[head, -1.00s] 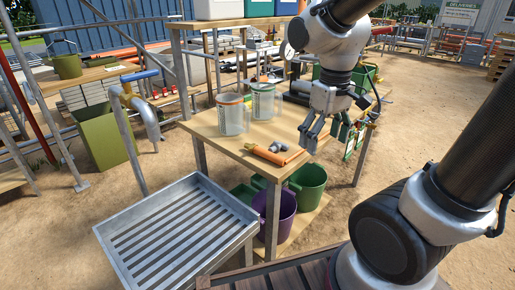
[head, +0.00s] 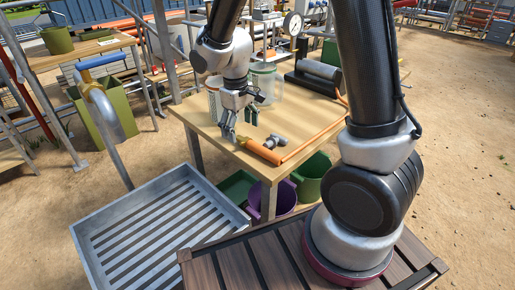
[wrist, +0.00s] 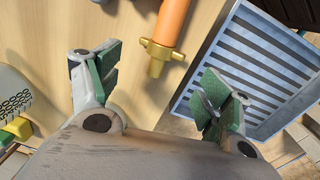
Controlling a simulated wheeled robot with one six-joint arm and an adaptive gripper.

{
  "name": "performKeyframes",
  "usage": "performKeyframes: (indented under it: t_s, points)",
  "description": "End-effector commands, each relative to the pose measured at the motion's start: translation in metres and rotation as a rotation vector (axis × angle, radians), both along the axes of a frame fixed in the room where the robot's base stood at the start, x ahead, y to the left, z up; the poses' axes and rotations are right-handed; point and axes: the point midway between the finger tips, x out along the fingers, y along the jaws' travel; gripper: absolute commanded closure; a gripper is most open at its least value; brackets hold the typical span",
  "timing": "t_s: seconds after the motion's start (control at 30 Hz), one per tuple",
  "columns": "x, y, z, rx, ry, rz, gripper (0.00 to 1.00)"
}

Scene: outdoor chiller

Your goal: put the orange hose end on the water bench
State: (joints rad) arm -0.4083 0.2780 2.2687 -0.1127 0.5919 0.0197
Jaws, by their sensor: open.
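The orange hose end (head: 258,150), with a brass coupling, lies on the light wooden table (head: 215,132) near its front edge. My gripper (head: 241,124) is open and empty, just above and behind the brass end. In the wrist view, the orange hose end (wrist: 172,22) points in between the open fingers (wrist: 155,88), apart from both; its brass coupling is nearer the left finger. A slatted grey metal bench (head: 150,228) stands left of the table, beside a bent pipe with a blue handle (head: 101,62). No label shows which is the water bench.
A grey fitting (head: 275,141) lies right beside the hose end. An orange hose (head: 315,140) runs along the table's right side to a pump-like cylinder (head: 318,70). Clear jars (head: 264,80) stand behind my gripper. Purple and green buckets (head: 312,178) sit below. The slatted bench is empty.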

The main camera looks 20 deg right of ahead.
Motion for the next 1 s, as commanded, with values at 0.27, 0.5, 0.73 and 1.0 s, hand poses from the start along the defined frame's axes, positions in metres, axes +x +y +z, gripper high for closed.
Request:
performKeyframes:
  t_s: [0.27, 0.5, 0.73, 1.0]
  points:
    - [0.003, -0.005, -0.040, -0.001, 0.003, 0.000, 0.21]
    - [0.004, -0.005, -0.044, 0.000, 0.001, -0.001, 0.21]
    - [0.004, -0.005, -0.043, 0.000, 0.001, 0.000, 0.56]
    - [0.003, -0.005, -0.044, -0.001, 0.003, -0.001, 0.80]
